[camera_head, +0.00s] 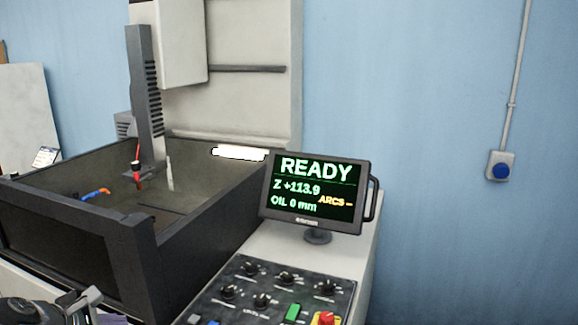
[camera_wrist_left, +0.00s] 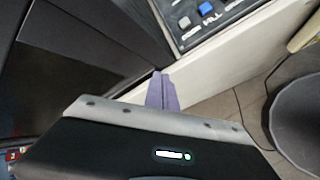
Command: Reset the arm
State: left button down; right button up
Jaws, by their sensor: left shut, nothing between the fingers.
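My left gripper (camera_wrist_left: 160,90) shows in the left wrist view with its two purple fingers together and nothing between them. It is in front of the machine's dark tank wall, near the white bench side and the control panel (camera_wrist_left: 212,18). My right gripper is in neither view.
The machine's dark tank (camera_head: 203,222) stands at the left with a vertical column (camera_head: 145,95) above it. A screen (camera_head: 314,188) reads READY, Z +113.9, OIL 0 mm. A knob panel (camera_head: 262,278) lies in front. A grey bin (camera_wrist_left: 298,120) stands on the floor.

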pick_arm(q)
notch_tip(320, 180, down, 8)
jog(key=w+a+m+y, duration=0.1)
jog(key=a+m+y, duration=0.1)
jog(key=m, duration=0.4)
jog(key=s+d+f+m+g+h, duration=0.1)
jog(key=d+f+m, duration=0.35)
jog(key=f, duration=0.25)
jog(key=d+f+m+g, duration=0.25)
jog(key=d+f, duration=0.25)
jog(key=f, duration=0.3)
jog(key=s+d+f+m+g+h, duration=0.2)
jog(key=s+d+f+m, duration=0.2)
jog(key=s+d+f, duration=0.4)
jog(key=s+d+f+m+g+h, duration=0.2)
jog(key=s+d+f+m+g, duration=0.1)
jog(key=s+d+f, duration=0.6)
jog(key=s+d+m, duration=0.1)
jog(key=s+d, duration=0.2)
jog(key=d, duration=0.3)
jog(key=shift+d+f+m, duration=0.15)
jog(key=shift+d+m, duration=0.15)
jog(key=shift+d, duration=0.1)
jog(key=shift+s+a, duration=0.1)
jog(key=shift+a, duration=0.05)
